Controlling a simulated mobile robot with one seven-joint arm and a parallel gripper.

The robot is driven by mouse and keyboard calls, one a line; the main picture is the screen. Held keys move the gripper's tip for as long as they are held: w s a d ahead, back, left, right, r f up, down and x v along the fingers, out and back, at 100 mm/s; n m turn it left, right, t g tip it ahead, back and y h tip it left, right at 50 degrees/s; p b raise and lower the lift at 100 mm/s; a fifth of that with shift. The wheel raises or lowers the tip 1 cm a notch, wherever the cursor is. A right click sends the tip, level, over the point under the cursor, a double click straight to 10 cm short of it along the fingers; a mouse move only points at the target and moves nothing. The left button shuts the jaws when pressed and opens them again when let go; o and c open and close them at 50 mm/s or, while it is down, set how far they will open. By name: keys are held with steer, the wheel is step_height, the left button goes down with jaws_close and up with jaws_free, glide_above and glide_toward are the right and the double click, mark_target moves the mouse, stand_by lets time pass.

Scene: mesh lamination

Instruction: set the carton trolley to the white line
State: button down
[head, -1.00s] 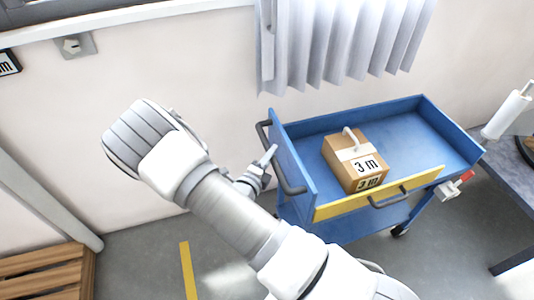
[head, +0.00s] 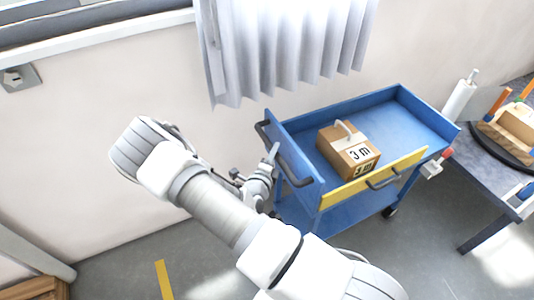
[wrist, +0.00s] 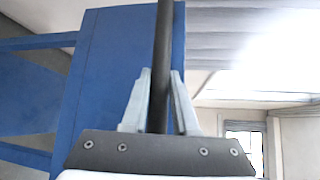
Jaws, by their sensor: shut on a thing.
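The blue trolley (head: 415,123) stands in front of the wall in the head view, with a yellow front panel (head: 375,180). A brown carton (head: 336,147) marked "3 m" sits on its top tray. My gripper (head: 274,152) is at the trolley's left end, shut on the dark push handle (head: 295,179). In the wrist view the fingers of my gripper (wrist: 160,78) stand on both sides of the dark bar (wrist: 162,35), beside the blue end panel (wrist: 105,70). No white line shows on the floor in view.
A yellow floor line (head: 164,280) lies at the lower left. A wooden slatted thing (head: 38,289) is in the bottom left corner. A grey table (head: 478,172) with wooden items stands close to the trolley's right. A curtain (head: 290,45) hangs behind.

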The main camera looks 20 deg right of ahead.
steer(key=shift+d, duration=0.3)
steer(key=c, duration=0.7)
jaws_free()
steer(key=shift+a, duration=0.15)
steer(key=shift+s+a+r, duration=0.1)
steer(key=shift+s+a, duration=0.1)
steer(key=shift+s, duration=0.1)
steer(key=p+v, duration=0.1)
steer(key=v, duration=1.5)
steer(key=shift+s+r, duration=0.1)
steer(key=shift+s, duration=0.2)
